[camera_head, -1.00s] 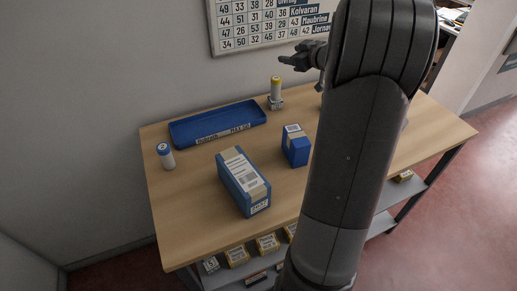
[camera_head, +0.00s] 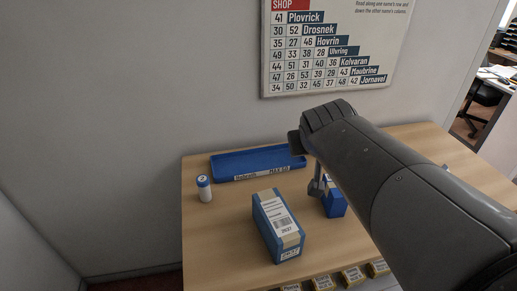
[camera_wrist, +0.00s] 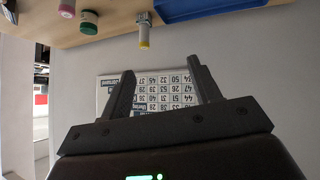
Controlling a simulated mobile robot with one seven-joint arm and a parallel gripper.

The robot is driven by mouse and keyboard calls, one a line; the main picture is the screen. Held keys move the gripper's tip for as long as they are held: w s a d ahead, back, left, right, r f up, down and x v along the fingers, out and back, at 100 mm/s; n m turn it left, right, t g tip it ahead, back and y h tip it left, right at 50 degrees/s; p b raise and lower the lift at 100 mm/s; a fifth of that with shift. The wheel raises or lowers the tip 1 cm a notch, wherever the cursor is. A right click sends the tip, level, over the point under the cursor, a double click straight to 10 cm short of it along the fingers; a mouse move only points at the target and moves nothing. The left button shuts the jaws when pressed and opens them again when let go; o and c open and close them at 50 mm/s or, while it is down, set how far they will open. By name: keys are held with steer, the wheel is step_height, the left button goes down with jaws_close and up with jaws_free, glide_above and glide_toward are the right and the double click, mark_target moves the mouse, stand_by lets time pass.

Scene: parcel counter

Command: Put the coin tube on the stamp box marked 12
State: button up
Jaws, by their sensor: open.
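A white tube with a yellow cap (camera_wrist: 144,38) stands on a small pale block in the upside-down wrist view, beside the blue tray's end. My arm hides it in the head view. A white tube with a blue cap (camera_head: 204,189) stands upright at the table's left. A green-capped (camera_wrist: 89,23) and a pink-capped item (camera_wrist: 66,9) also show in the wrist view. Which is the coin tube, I cannot tell. No box marked 12 is readable. My gripper (camera_wrist: 161,68) is open and empty, its fingers towards the wall chart; in the head view it is mostly hidden.
A blue tray (camera_head: 225,165) lies along the table's back. A large blue parcel (camera_head: 265,232) and a smaller blue box (camera_head: 333,206) stand in front. A number chart (camera_head: 330,75) hangs on the wall.

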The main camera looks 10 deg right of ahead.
steer(key=s+a+f+n+g+y, duration=0.1)
steer(key=s+a+f+g+y, duration=0.2)
steer(key=s+a+f, duration=0.2)
steer(key=s+a, duration=0.3)
steer(key=s, duration=0.4)
steer(key=shift+s+a+f, duration=0.15)
steer(key=shift+a+f, duration=0.05)
steer(key=shift+a, duration=0.2)
